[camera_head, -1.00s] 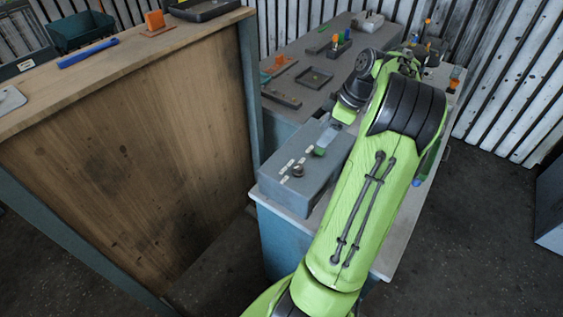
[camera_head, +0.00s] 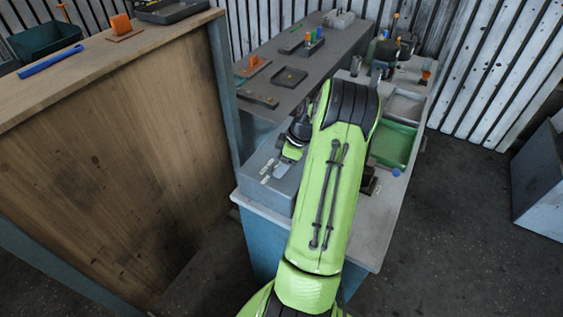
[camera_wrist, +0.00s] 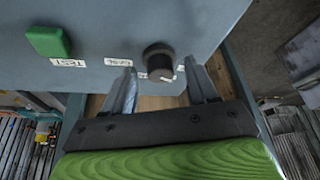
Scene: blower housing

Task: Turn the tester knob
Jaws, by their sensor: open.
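The tester is a grey box (camera_head: 256,184) on the near end of the grey bench, partly hidden by my arm in the head view. In the wrist view, the tester's face (camera_wrist: 110,20) fills the top. Its dark round knob (camera_wrist: 159,60) carries a light mark and sits beside small white labels. A green button (camera_wrist: 48,41) with a "TEST" label is to the left. My gripper (camera_wrist: 163,78) is open, with one finger on each side of the knob in the picture. I cannot tell whether either finger touches it. In the head view the knob and fingertips are hidden.
A green tray (camera_head: 393,147) and other parts lie on the bench right of my arm. Small trays (camera_head: 290,77) and colored parts sit on the grey table behind. A tall wooden-sided counter (camera_head: 120,150) stands close on the left, with a floor gap between.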

